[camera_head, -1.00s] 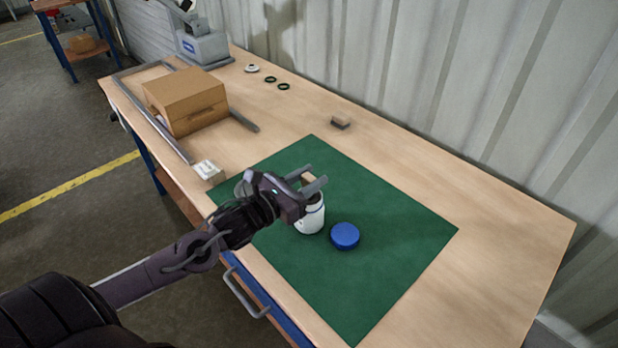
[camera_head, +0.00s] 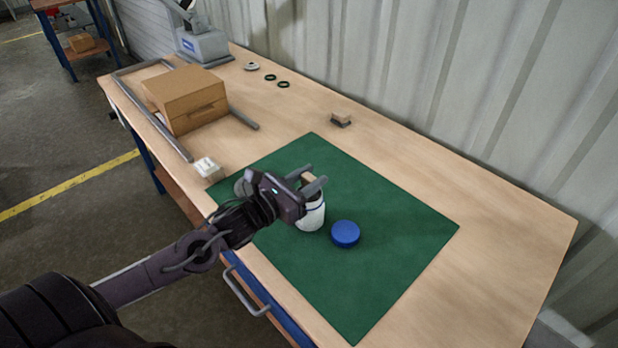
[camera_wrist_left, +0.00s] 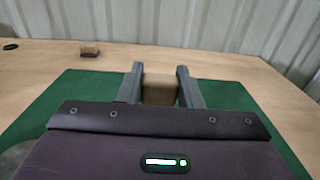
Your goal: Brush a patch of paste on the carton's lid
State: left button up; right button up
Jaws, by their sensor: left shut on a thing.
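The closed brown carton (camera_head: 188,90) stands at the back left of the bench, its lid facing up and no paste visible on it. My left gripper (camera_head: 312,182) is over the green mat, above a white jar (camera_head: 312,214). It is shut on a tan wooden block-like handle, likely the brush (camera_wrist_left: 160,89), seen between the two fingers in the left wrist view. The brush's lower end is hidden, and I cannot tell whether it is inside the jar. A round blue lid (camera_head: 345,234) lies on the mat beside the jar. My right gripper is not in view.
Grey rails (camera_head: 150,115) flank the carton. A small brown-topped block (camera_head: 341,119) lies behind the green mat (camera_head: 400,225). Black rings (camera_head: 283,85) and a grey machine (camera_head: 203,45) are at the back. The bench's right side is clear.

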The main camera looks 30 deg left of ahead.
aim_at(309, 177)
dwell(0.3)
pick_arm(q)
jog(key=shift+r+p, duration=2.65)
jog(key=shift+r, duration=0.85)
jog(key=shift+s+d+f, duration=0.1)
jog(key=shift+s, duration=0.05)
jog(key=s+d+m+g+h, duration=0.1)
jog(key=s+d+m+h, duration=0.1)
jog(key=s+d, duration=0.4)
jog(key=shift+s+f+h, duration=0.4)
jog(key=shift+s+h, duration=0.1)
jog(key=shift+s, duration=1.2)
